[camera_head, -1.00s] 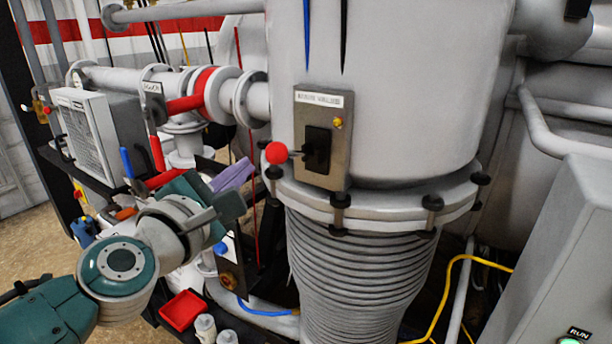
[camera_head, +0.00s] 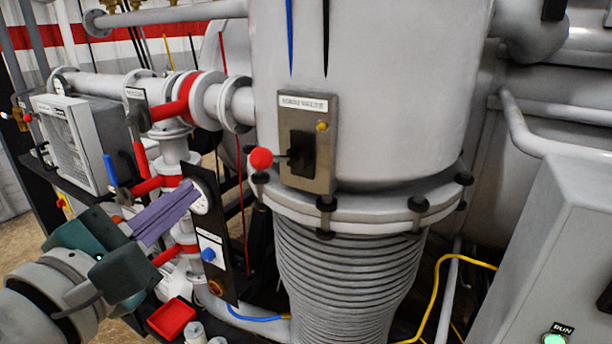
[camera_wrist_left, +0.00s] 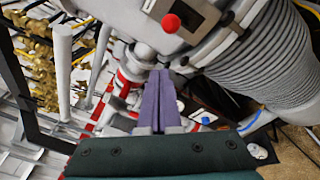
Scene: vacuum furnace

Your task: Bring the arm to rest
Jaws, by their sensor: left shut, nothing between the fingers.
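My left gripper (camera_head: 165,213) comes in from the lower left in the head view. Its purple fingers lie together with nothing between them. They point up and to the right, in front of the red and grey pipework and beside the dark gauge panel. The closed fingers also show in the left wrist view (camera_wrist_left: 158,100), pointing toward the pipes. From these pictures I cannot tell whether the fingertips touch anything. My right gripper does not show.
A valve box (camera_head: 307,145) with a red ball lever (camera_head: 261,158) is on the large grey vessel (camera_head: 400,90). The gauge panel (camera_head: 216,250) has a blue knob. A red tray (camera_head: 171,318) lies below. A grey cabinet (camera_head: 560,240) with a green RUN button stands at right.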

